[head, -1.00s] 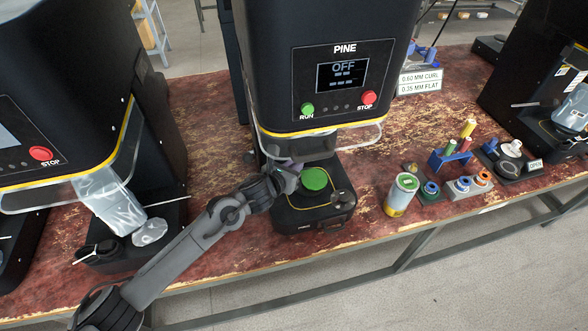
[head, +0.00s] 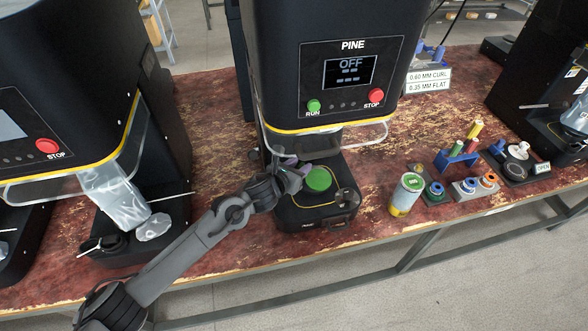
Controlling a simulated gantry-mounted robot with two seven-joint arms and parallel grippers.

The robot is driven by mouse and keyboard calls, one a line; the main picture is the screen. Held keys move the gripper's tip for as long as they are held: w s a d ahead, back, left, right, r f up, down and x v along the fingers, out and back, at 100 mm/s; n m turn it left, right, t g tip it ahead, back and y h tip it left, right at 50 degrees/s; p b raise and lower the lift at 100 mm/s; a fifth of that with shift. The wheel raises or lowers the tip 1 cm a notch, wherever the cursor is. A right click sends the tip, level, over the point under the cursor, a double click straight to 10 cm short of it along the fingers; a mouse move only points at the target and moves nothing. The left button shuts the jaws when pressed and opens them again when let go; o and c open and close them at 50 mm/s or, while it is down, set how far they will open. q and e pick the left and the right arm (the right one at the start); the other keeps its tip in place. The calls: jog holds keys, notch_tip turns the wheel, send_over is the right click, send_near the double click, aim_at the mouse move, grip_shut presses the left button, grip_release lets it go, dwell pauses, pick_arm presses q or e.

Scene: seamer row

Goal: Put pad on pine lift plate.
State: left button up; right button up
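The pine machine (head: 350,118) stands at the middle of the bench, its screen reading OFF. Its black lift base (head: 305,217) juts out below the clear guard. A round green disc (head: 318,180), which looks like the pad, sits over the lift plate in the middle of that base. I cannot tell whether it rests flat on the plate or is slightly above it. My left gripper (head: 300,171) is at the disc's left edge, beside or touching it. Its fingers are small and partly hidden, so their opening does not show. My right gripper is out of view.
A can with a green top (head: 406,195) stands right of the base, near small blocks with blue and orange rings (head: 464,187) and a blue rack (head: 456,160). Another machine (head: 70,90) stands left, with a plastic-wrapped part (head: 122,205). Bare bench (head: 225,120) lies between the machines.

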pick_arm(q)
jog(key=shift+s+a+r, duration=0.2)
jog(key=shift+s+r, duration=0.15)
jog(key=s+a+r+n+p, duration=0.25)
jog(key=s+n, duration=0.55)
jog(key=s, duration=0.7)
jog(key=s+a+f+n+g+y, duration=0.2)
jog(key=s+a+n, duration=0.3)
jog(key=s+n, duration=0.4)
jog(key=s+a+f+n+g+y, duration=0.2)
jog(key=s+a+f+n, duration=0.3)
jog(key=s+n, duration=0.4)
jog(key=s+a+f+n+g+y, duration=0.2)
jog(key=s+a+f+n+g, duration=0.2)
jog(key=s+a+n, duration=0.3)
jog(key=s+n, duration=0.3)
jog(key=n, duration=0.3)
jog(key=shift+f+n, duration=0.15)
jog(key=shift+n, duration=0.15)
